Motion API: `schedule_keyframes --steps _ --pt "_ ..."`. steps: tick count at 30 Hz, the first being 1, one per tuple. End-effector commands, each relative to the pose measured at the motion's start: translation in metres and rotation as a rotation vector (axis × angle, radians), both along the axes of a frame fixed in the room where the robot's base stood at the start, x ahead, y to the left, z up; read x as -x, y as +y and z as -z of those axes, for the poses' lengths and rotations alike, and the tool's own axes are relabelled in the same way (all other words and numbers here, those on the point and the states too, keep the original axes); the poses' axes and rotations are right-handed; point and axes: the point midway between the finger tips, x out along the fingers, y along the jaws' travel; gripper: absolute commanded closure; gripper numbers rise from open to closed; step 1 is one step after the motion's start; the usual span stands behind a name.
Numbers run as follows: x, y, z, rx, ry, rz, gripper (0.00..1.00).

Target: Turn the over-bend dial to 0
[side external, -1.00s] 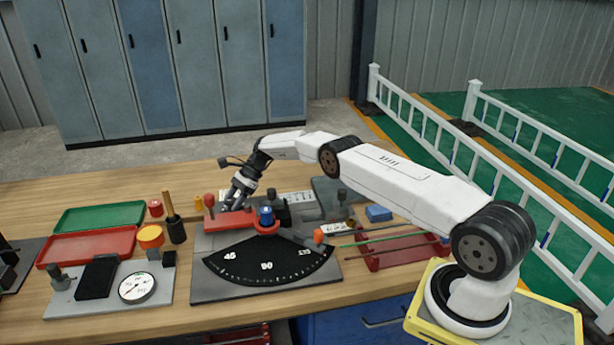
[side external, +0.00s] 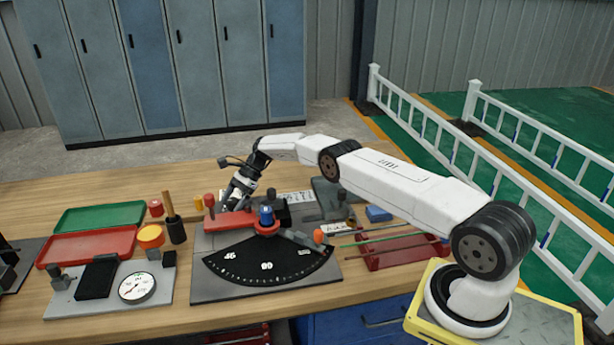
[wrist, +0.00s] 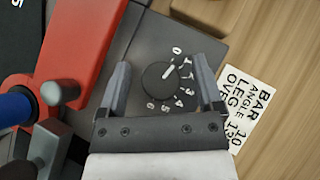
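The over-bend dial (wrist: 160,83) is a round black knob with a white pointer line, set on a dark grey plate, in the wrist view. White numerals from 0 to 6 ring it. The pointer aims up and right, close to the 0 (wrist: 177,51). My gripper (wrist: 163,83) is open, with one finger on each side of the dial and a visible gap to each. In the side view my gripper (side external: 233,201) is over the back left of the bender, behind the red arm; the dial is hidden there.
The red bending arm (wrist: 85,45) and a blue-topped post (wrist: 15,108) lie close left of my gripper. A printed card (wrist: 248,108) lies right of the plate. The angle scale (side external: 265,262) is in front. A red rack with bars (side external: 400,252) stands right, trays (side external: 92,243) left.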

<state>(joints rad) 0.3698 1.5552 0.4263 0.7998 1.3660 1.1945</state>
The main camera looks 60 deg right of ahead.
Motion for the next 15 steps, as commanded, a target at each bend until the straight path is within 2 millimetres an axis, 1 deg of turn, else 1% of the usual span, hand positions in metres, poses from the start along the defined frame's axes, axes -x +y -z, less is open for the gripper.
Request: schedule_keyframes --steps 8,15 --pt "0.001 -0.006 -0.005 0.001 -0.002 0.002 0.15" --pt "0.005 -0.023 -0.023 0.002 -0.002 0.001 0.15"
